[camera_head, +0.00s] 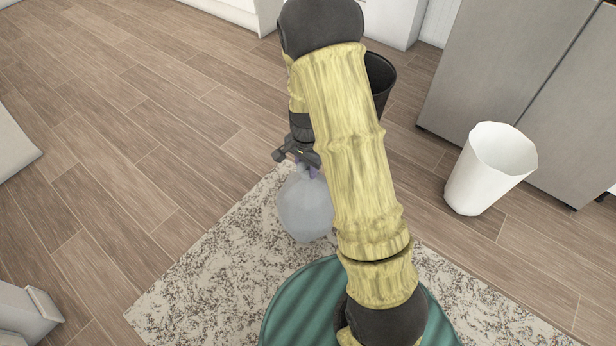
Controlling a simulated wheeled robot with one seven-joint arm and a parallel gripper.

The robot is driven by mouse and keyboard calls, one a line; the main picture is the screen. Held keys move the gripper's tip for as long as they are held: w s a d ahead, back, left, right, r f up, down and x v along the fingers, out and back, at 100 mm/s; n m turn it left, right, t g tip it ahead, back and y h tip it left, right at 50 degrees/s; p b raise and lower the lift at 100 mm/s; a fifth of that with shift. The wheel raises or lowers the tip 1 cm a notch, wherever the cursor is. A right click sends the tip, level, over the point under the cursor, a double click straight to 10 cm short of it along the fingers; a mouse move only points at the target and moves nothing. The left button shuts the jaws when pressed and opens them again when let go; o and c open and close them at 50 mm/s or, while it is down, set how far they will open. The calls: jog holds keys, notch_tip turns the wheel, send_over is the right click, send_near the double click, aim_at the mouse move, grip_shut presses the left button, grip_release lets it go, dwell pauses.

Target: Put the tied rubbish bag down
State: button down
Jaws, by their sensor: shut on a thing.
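The tied rubbish bag (304,208) is a pale grey-blue, rounded bag with a purplish tied neck at its top. It hangs upright below my gripper (304,165), which is shut on the neck. My arm hides the right side of the bag and part of the gripper. The bag shows over the speckled rug near its upper edge. I cannot tell whether its bottom touches the rug.
A white bin (466,185) stands on the wood floor at the right, before a grey cabinet (480,75). A black bin (381,78) stands partly behind my arm. The speckled rug (190,285) lies below. The wood floor (150,110) at the left is clear.

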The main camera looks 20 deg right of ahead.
jog(key=shift+r, duration=0.1)
jog(key=shift+f+b, duration=1.2)
jog(key=shift+f, duration=0.8)
jog(key=c, duration=1)
grip_release()
notch_tip(320, 180, up, 12)
jog(key=p, duration=0.7)
jog(key=shift+p, duration=0.4)
jog(key=shift+r, duration=0.2)
